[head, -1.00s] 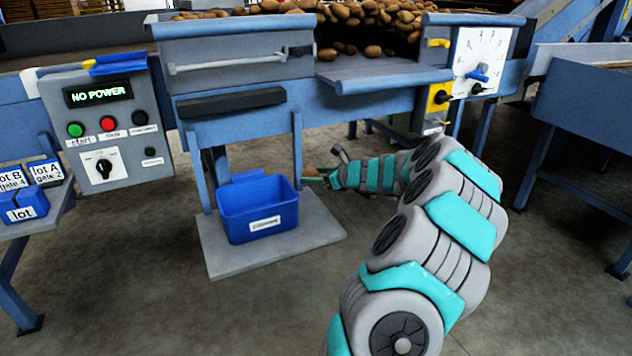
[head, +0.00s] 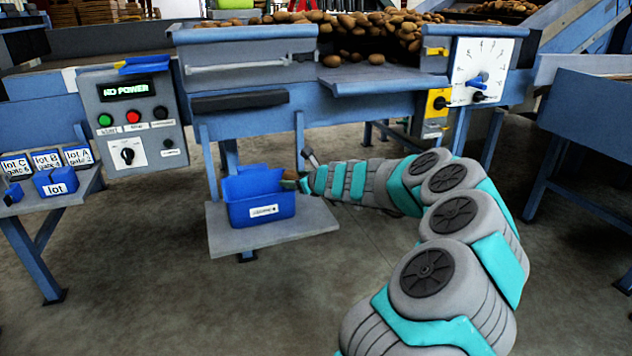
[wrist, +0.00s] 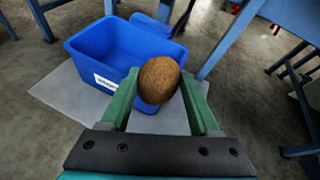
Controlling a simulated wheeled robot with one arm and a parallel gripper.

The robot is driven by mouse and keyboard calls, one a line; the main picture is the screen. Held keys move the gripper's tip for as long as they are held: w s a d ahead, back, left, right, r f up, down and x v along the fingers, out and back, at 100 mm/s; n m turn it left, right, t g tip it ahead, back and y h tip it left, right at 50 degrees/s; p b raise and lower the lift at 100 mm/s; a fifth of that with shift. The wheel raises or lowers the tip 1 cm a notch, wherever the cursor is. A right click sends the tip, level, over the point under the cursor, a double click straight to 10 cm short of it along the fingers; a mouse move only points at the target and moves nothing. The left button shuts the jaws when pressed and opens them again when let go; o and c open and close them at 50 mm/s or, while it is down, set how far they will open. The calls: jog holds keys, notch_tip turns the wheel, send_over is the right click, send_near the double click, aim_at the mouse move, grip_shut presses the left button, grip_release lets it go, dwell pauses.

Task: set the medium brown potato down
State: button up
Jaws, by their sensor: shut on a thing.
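My gripper (wrist: 160,88) is shut on a brown potato (wrist: 159,79), held between its two green fingers in the wrist view. In the head view my gripper (head: 292,181) is at the right edge of a blue bin (head: 262,211), and the potato is too small there to make out clearly. The bin has a white label and stands on a grey platform (head: 232,241) under the grader. In the wrist view the bin (wrist: 85,65) lies to the left of and beyond the potato. The part of the bin's inside that shows is bare.
Many potatoes (head: 375,25) lie on the grader deck above. A control box (head: 130,110) reads NO POWER. A dial panel (head: 477,75) is on the right. Blue lot blocks (head: 56,180) sit on a stand at left. Blue grader legs (head: 207,160) stand near the bin.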

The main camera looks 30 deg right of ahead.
jog(key=w+a+r, duration=0.1)
jog(key=w+a, duration=0.1)
jog(key=a, duration=0.7)
jog(key=w+a+r, duration=0.2)
jog(key=w+a, duration=0.1)
jog(key=a, duration=0.5)
jog(key=w+a+r, duration=0.2)
jog(key=a, duration=0.7)
jog(key=shift+w+a+r+m+h, duration=0.2)
jog(key=shift+w+a+m+h, duration=0.1)
jog(key=shift+a+m+h, duration=0.1)
